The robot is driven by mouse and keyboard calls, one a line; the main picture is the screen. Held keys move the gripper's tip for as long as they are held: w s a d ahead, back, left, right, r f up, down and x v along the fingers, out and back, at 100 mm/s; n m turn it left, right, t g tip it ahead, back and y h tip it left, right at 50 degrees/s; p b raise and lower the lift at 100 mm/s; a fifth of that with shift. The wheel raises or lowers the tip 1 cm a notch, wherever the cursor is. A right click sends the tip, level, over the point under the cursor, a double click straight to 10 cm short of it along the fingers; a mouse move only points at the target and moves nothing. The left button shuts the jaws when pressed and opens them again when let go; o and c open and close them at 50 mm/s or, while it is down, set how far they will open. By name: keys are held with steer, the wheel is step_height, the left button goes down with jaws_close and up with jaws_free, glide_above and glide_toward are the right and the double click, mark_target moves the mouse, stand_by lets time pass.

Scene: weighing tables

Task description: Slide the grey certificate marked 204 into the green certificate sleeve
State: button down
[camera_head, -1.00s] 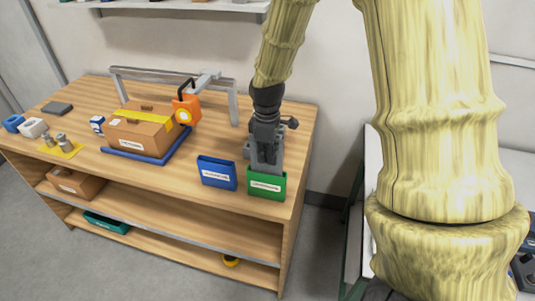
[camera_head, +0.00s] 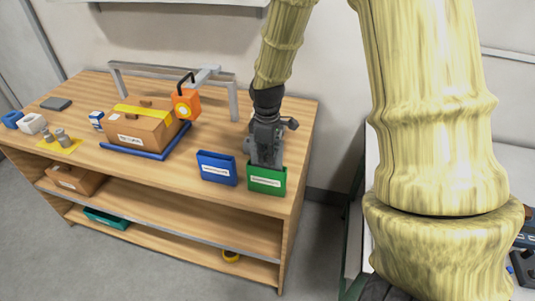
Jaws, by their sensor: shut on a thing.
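The green certificate sleeve (camera_head: 267,182) stands upright near the front right corner of the wooden table, with a white label on its face. My gripper (camera_head: 266,154) points down right above its mouth. It is shut on a grey piece, seemingly the grey certificate (camera_head: 265,161), which shows only as a small strip between the fingers and the sleeve's rim. Its lower part is hidden behind the sleeve's front, so it appears to be in the mouth. The marking 204 cannot be read.
A blue sleeve (camera_head: 217,169) stands close left of the green one. Metal weights stand on a yellow mat (camera_head: 72,148). A dark flat block (camera_head: 56,104) lies behind.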

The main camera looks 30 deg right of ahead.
steer(key=shift+f+b, duration=0.4)
steer(key=shift+f, duration=0.7)
steer(key=c, duration=1.5)
jaws_free()
steer(key=shift+c, duration=0.2)
steer(key=shift+r, duration=0.1)
step_height(320, 180, up, 12)
steer(key=shift+f, duration=0.1)
